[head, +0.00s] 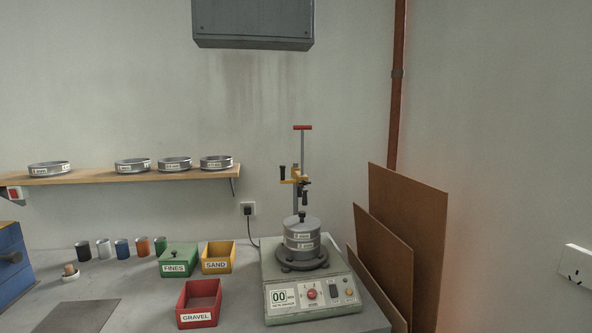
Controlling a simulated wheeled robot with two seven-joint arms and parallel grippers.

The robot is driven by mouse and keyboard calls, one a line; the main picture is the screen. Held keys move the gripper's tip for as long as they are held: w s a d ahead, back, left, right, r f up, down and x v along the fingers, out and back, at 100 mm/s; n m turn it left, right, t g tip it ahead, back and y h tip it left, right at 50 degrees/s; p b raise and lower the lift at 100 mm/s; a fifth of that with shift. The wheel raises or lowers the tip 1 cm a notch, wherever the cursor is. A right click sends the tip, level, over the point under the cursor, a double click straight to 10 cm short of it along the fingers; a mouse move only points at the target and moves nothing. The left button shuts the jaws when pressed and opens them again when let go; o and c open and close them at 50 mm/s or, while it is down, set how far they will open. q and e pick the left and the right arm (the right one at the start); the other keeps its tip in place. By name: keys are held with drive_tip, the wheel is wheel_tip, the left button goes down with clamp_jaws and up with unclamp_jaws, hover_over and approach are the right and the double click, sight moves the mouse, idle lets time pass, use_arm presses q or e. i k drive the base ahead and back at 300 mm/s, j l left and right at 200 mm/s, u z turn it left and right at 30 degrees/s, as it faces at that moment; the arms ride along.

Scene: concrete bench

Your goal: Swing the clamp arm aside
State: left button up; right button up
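The sieve shaker (312,298) stands at the right of the bench, with a display, a red button and other controls on its front. A short stack of metal sieves (301,240) with a black-knobbed lid sits on its round base. The yellow clamp arm (293,181) with black handles is on the upright post behind the stack. It sits above the lid knob and looks apart from it. The post has a red crossbar (302,127) at its top. Neither of my grippers is in view.
Green FINES (178,258), yellow SAND (217,257) and red GRAVEL (199,302) boxes stand left of the shaker. Several small cups (122,249) stand farther left. A wooden shelf (100,178) holds several sieves. Brown boards (408,230) lean close on the right. A grey cabinet (253,22) hangs above.

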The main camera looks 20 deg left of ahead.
sight(295, 172)
drive_tip(key=i+j, duration=0.15)
drive_tip(key=i, duration=0.35)
drive_tip(key=i+j, duration=0.1)
drive_tip(key=i, duration=0.4)
drive_tip(key=u, duration=2.35)
